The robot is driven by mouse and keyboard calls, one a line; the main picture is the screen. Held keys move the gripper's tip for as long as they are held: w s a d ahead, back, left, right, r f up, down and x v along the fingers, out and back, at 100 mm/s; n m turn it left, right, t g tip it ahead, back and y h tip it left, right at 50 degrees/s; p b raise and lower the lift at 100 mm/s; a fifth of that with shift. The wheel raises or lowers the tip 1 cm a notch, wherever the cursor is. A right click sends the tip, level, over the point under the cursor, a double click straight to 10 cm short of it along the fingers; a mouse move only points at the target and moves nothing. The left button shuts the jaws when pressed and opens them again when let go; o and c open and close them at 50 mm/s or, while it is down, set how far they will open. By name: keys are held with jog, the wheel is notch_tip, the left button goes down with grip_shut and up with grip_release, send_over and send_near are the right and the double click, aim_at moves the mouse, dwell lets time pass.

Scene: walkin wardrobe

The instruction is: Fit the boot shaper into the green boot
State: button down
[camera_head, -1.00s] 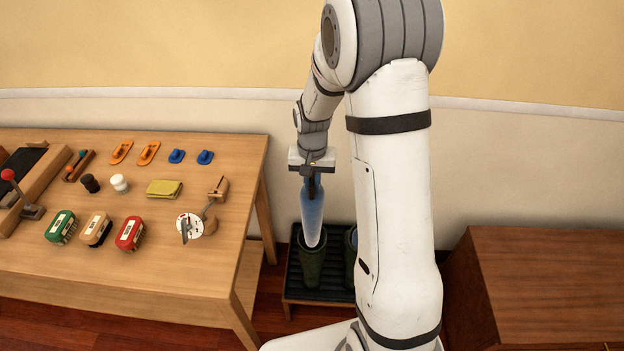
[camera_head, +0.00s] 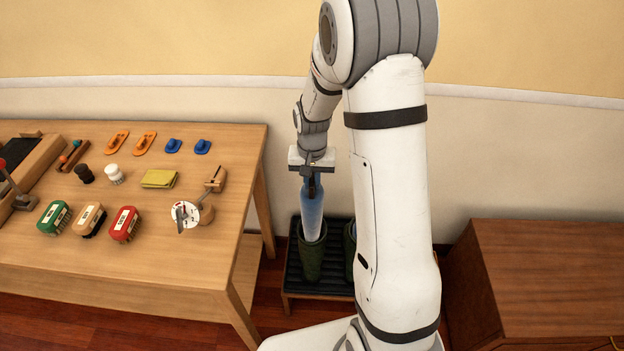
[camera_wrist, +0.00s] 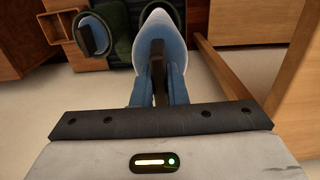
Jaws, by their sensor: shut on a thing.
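The boot shaper (camera_head: 312,212) is a long pale-blue piece hanging upright below my gripper (camera_head: 312,184). My gripper is shut on its upper part. The green boot (camera_head: 312,265) stands upright on a dark tray, straight below. The shaper's lower end overlaps the boot's opening and seems to be just inside it; the exact depth is unclear. A second green boot (camera_head: 349,250) stands to the right, mostly hidden by my arm. In the wrist view my gripper (camera_wrist: 158,75) holds the shaper (camera_wrist: 165,22), which hides much of the green boot (camera_wrist: 124,40) behind it.
The dark slatted tray (camera_head: 320,289) sits on a low wooden stand. A wooden table (camera_head: 130,255) stands close on the left, with brushes (camera_head: 124,224), a yellow cloth (camera_head: 159,179) and other items. A brown cabinet (camera_head: 550,280) stands on the right.

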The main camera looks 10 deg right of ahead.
jog(key=shift+f, duration=0.1)
jog(key=shift+f+b, duration=2.2)
jog(key=shift+f, duration=0.65)
jog(key=shift+f+b, duration=2.2)
jog(key=shift+f, duration=0.9)
jog(key=shift+f+b, duration=2.15)
jog(key=shift+f, duration=0.75)
